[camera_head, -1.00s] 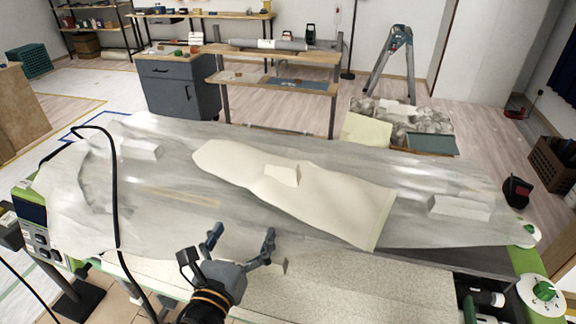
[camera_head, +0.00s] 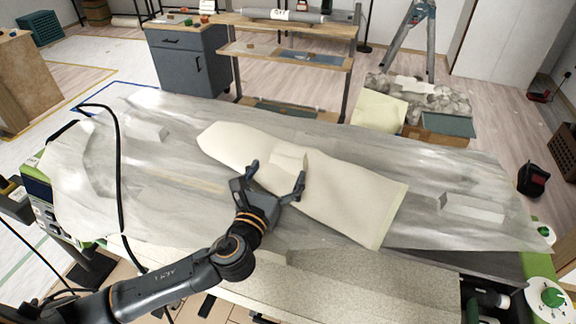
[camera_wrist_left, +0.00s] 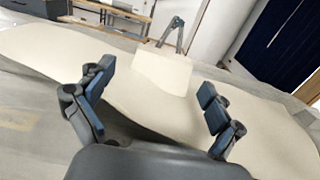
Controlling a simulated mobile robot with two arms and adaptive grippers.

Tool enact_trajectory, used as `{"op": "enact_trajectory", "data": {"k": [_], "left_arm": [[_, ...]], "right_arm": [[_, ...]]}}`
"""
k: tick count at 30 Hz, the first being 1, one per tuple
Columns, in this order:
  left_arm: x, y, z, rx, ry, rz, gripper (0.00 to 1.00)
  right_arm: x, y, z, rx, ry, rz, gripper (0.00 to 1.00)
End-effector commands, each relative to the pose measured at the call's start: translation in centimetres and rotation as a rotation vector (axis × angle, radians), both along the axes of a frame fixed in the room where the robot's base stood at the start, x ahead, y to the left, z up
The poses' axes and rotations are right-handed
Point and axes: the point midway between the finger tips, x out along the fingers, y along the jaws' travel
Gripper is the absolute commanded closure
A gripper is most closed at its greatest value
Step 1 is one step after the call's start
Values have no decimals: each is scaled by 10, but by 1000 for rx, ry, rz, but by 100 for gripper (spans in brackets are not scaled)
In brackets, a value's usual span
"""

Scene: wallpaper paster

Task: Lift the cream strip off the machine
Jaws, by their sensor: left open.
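The cream strip (camera_head: 345,200) lies across the middle of the machine, on a grey translucent sheet (camera_head: 80,195) that covers the machine's top. My right gripper is not in view.
Pale blocks lie on the sheet at the left (camera_head: 149,133) and right (camera_head: 472,207). A black cable (camera_head: 119,180) loops over the left end. A crate of crumpled paper (camera_head: 420,92) and a stepladder (camera_head: 411,35) stand behind the machine.

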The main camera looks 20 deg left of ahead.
Motion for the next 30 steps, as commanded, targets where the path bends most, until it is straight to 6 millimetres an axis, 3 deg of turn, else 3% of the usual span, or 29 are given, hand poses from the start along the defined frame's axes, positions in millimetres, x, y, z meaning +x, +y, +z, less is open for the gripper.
{"op": "enact_trajectory", "data": {"k": [7,17,27,30], "left_arm": [[36,-6,4,0,-1,2,8],[42,-7,1,0,1,0,10],[42,-6,1,0,1,1,78],[42,-6,3,0,-2,1,78]], "right_arm": [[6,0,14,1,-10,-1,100],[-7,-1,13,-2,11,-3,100],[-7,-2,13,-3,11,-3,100],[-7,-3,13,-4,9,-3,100]]}}
